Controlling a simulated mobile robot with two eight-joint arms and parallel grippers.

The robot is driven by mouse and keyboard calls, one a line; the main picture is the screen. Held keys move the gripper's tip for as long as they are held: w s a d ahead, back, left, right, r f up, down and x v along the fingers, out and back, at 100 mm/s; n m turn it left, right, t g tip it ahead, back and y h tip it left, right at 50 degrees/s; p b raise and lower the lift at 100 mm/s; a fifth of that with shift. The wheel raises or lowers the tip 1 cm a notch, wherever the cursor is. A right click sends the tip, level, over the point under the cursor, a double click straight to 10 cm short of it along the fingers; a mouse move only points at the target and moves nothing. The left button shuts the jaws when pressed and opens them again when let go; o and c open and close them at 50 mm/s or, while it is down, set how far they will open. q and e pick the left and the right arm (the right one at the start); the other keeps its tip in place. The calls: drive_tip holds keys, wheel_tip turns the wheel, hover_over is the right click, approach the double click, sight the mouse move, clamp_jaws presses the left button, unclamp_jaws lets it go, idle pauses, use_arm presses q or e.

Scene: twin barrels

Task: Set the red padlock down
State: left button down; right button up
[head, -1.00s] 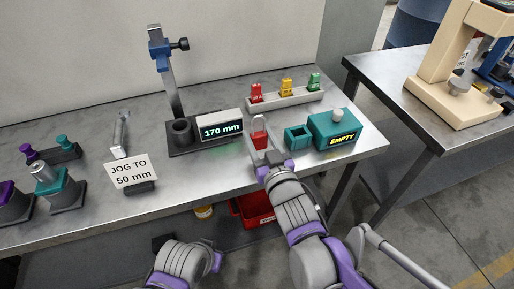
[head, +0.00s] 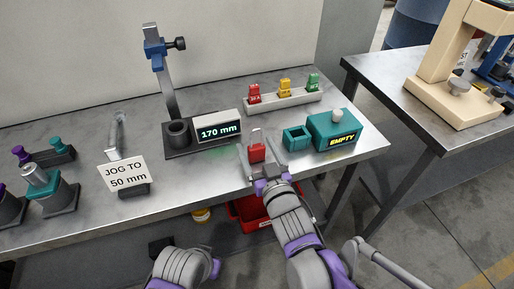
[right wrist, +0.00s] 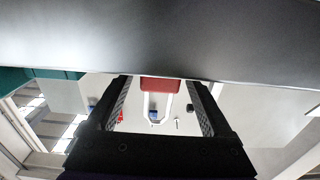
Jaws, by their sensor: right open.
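The red padlock (head: 256,153) stands upright on the bench near its front edge, shackle up. In the right wrist view the padlock (right wrist: 160,84) shows upside down, its base against the grey bench top. My right gripper (head: 257,160) is open around it, one finger on each side. The wrist view shows my right gripper (right wrist: 160,108) with a gap between each finger and the padlock. My left arm (head: 185,265) shows at the bottom of the head view; its jaws cannot be made out.
The teal box reading EMPTY (head: 333,130) and a small open teal holder (head: 297,138) stand right of the padlock. The 170 mm display (head: 219,132) is to its left. A rack (head: 285,99) with red, yellow and green tags is behind.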

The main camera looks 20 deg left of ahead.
drive_tip(key=shift+r, duration=0.1)
drive_tip(key=shift+s+d+r, duration=0.1)
drive_tip(key=shift+s+r, duration=0.05)
drive_tip(key=v, duration=1.1)
drive_tip(key=shift+s+d+p, duration=0.2)
drive_tip(key=shift+s+p, duration=0.05)
drive_tip(key=shift+p, duration=0.15)
drive_tip(key=d+f+m+g+h, duration=0.35)
drive_tip(key=d+f+h, duration=0.5)
drive_tip(key=d, duration=0.55)
drive_tip(key=s+d+f+m+g, duration=0.1)
drive_tip(key=s+d+f+g, duration=0.2)
drive_tip(key=s+d+f, duration=0.1)
drive_tip(key=s+d+f+m+g+h, duration=0.1)
drive_tip(key=s+d+f+g, duration=0.3)
drive_tip(key=s, duration=0.5)
drive_tip(key=shift+d+f+m, duration=0.65)
drive_tip(key=shift+d+f, duration=0.15)
drive_tip(key=shift+f, duration=0.15)
